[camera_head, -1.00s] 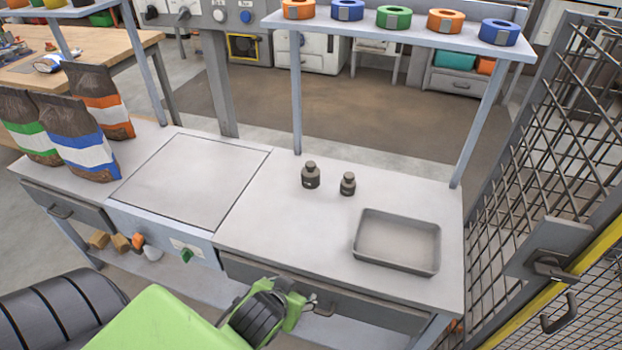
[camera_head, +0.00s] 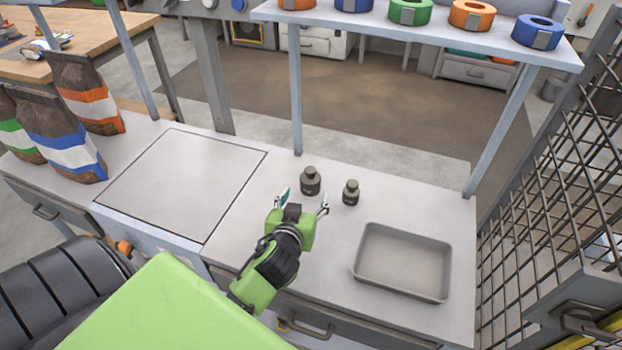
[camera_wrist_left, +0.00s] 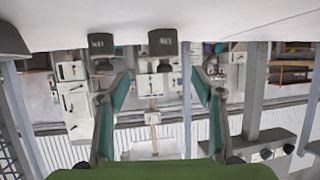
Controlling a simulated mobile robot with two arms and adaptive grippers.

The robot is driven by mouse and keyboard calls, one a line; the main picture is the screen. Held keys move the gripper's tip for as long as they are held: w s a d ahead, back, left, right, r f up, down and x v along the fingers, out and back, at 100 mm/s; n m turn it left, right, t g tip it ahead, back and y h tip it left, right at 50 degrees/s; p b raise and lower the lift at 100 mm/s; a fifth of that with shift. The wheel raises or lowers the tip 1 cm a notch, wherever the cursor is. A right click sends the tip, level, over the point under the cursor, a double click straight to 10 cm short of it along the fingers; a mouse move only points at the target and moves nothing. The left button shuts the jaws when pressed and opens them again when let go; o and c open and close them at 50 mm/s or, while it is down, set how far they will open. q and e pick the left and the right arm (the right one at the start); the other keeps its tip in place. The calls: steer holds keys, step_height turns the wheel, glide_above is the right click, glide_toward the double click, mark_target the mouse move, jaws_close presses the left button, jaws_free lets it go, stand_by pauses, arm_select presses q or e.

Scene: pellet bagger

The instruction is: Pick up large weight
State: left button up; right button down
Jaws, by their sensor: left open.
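The large weight (camera_head: 311,181) is a dark grey, knobbed cylinder upright on the bench top. The small weight (camera_head: 351,193) stands upright just to its right. My left gripper (camera_head: 304,200) is open and empty, its fingers spread just in front of the large weight, and apart from it as far as I can tell. In the left wrist view, which is upside down, the large weight (camera_wrist_left: 163,44) shows beyond the open fingers, near the middle, with the small weight (camera_wrist_left: 102,46) to its left. My right gripper is out of view.
A grey tray (camera_head: 403,262) lies to the right on the bench. A flat square plate (camera_head: 184,183) is set to the left, with several bags (camera_head: 62,136) beyond it. A shelf (camera_head: 430,36) with tape rolls spans above the back. A mesh fence (camera_head: 547,190) stands at right.

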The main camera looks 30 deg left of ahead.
mark_target(310, 179)
arm_select(q)
steer(key=x, duration=0.4)
steer(key=shift+w+a+f, duration=0.15)
steer(key=shift+w+a, duration=0.15)
steer(key=shift+w, duration=0.15)
steer(key=x, duration=0.4)
steer(key=shift+a+p, duration=0.35)
steer(key=shift+a, duration=0.05)
steer(key=shift+w+f, duration=0.15)
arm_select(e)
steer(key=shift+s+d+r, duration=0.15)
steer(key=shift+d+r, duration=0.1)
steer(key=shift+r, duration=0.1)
arm_select(q)
jaws_close()
steer(key=shift+w+r, duration=0.1)
steer(key=shift+r, duration=0.15)
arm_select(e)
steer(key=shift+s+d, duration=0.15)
